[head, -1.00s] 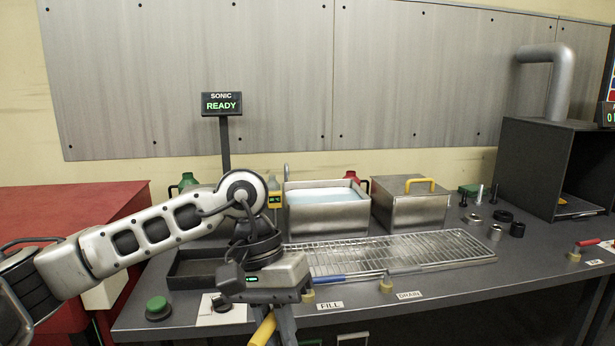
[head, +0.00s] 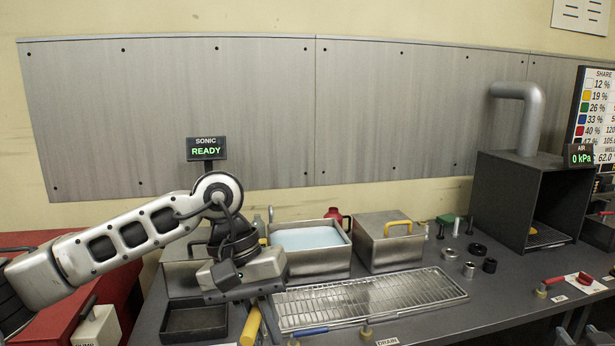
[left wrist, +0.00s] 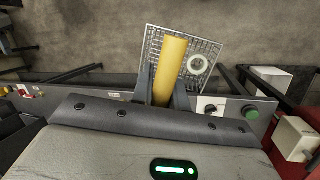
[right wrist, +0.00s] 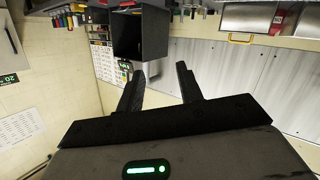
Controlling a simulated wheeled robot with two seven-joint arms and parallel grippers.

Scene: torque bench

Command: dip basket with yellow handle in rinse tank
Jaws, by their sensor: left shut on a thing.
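My left gripper (head: 258,322) is shut on the yellow handle (head: 250,328) of a wire mesh basket, over the front part of the bench. In the left wrist view the handle (left wrist: 170,68) lies between the fingers, and the square mesh basket (left wrist: 212,50) hangs beyond it with a pale ring (left wrist: 198,64) inside. The basket itself is below the head view's edge. An open metal tank (head: 332,268) with pale blue liquid stands behind and right of the gripper; I take it as the rinse tank. My right gripper (right wrist: 160,72) is open and empty, seen only in its wrist view.
A wire drain rack (head: 375,298) lies in front of the tanks. A lidded tank with a yellow handle (head: 392,250) stands right of the open one. A black tray (head: 193,322) sits left of my gripper. A dark box (head: 520,205) with a duct is at the right.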

